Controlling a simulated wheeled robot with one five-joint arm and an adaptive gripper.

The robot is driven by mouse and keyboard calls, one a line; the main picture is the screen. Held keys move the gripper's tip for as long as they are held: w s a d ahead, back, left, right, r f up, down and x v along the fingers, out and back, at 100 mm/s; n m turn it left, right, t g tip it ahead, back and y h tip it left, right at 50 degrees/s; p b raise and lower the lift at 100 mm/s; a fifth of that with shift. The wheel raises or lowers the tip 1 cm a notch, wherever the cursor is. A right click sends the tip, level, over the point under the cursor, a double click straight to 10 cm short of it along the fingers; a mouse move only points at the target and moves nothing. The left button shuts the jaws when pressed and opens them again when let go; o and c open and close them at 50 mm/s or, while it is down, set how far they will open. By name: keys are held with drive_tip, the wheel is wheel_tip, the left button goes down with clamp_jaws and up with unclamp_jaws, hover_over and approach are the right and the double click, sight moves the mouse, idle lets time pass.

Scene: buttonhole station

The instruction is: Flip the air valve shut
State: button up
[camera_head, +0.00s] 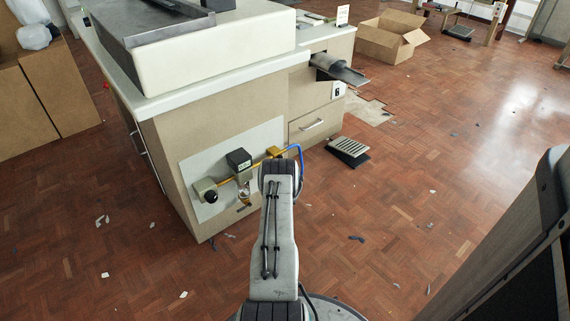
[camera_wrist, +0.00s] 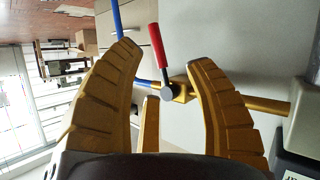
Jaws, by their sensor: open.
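The air valve (camera_wrist: 181,92) is a brass body on a yellow pipe, with a grey pivot and a red-sleeved lever (camera_wrist: 157,45). In the wrist view the lever points up, steeply across the pipe. My gripper (camera_wrist: 165,55) is open, with yellow ribbed fingers. In the wrist view the lever appears between the fingertips. I see no contact, and the remaining distance is hard to judge.
A blue hose (camera_head: 298,157) runs from the brass fitting. A foot pedal (camera_head: 347,150) stands on the floor at right. Small scraps litter the open floor. A cardboard box (camera_head: 390,37) stands farther back.

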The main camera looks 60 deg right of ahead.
drive_tip(key=shift+s+f+b+x, duration=0.1)
drive_tip(key=shift+s+b+x, duration=0.05)
drive_tip(key=shift+b+x, duration=1.1)
drive_tip(key=shift+s+f+b+x, duration=0.1)
drive_tip(key=shift+b+x, duration=0.95)
drive_tip(key=shift+x, duration=0.4)
drive_tip(key=shift+s+f+b+x, duration=0.1)
drive_tip(key=shift+s+b+x, duration=0.05)
drive_tip(key=shift+b+x, duration=1.15)
drive_tip(key=shift+d, duration=0.2)
clamp_jaws()
drive_tip(key=shift+r, duration=0.1)
